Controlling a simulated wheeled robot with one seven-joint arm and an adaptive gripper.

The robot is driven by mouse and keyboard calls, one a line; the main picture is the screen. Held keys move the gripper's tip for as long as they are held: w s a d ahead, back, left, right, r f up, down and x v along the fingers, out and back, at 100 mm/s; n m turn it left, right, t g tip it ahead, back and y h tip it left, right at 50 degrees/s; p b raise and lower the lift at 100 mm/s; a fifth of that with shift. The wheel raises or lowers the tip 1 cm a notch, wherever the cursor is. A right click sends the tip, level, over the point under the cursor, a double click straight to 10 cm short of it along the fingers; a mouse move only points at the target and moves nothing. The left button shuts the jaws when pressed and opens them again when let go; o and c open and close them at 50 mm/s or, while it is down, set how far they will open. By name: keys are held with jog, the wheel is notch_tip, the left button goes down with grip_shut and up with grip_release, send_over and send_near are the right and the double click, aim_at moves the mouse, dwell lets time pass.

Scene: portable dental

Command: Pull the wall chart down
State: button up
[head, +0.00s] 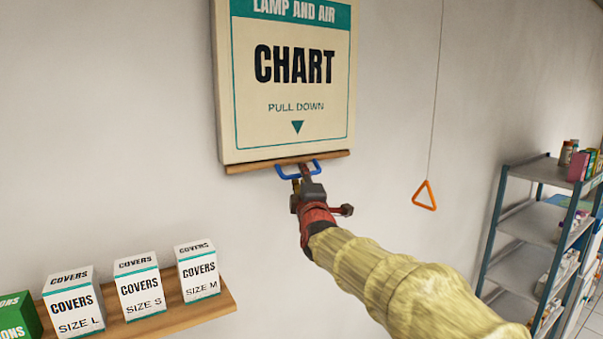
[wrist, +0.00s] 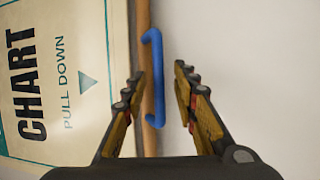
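The wall chart (head: 293,85) hangs on the wall, with a wooden bar (head: 240,167) along its lower edge. A blue pull handle (head: 284,174) hangs from the middle of that bar. In the wrist view the chart (wrist: 60,85) is turned sideways on the left, and the blue handle (wrist: 156,80) shows ahead, between the lines of the two fingers. My gripper (head: 299,178) is at the handle in the head view. In the wrist view my gripper (wrist: 160,85) has its fingers apart, with nothing seen clamped between them. Whether a finger touches the handle is unclear.
An orange triangular pull (head: 425,196) hangs on a cord to the right. A wooden shelf (head: 190,314) at lower left holds several boxes of covers (head: 139,290). A metal rack (head: 540,222) stands at the right. The wall below the chart is clear.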

jog(key=shift+w+a+r, duration=0.15)
jog(key=shift+w+r, duration=0.05)
jog(key=shift+w, duration=0.3)
jog(key=c, duration=0.3)
jog(key=c, duration=0.4)
jog(key=shift+f, duration=0.1)
grip_shut()
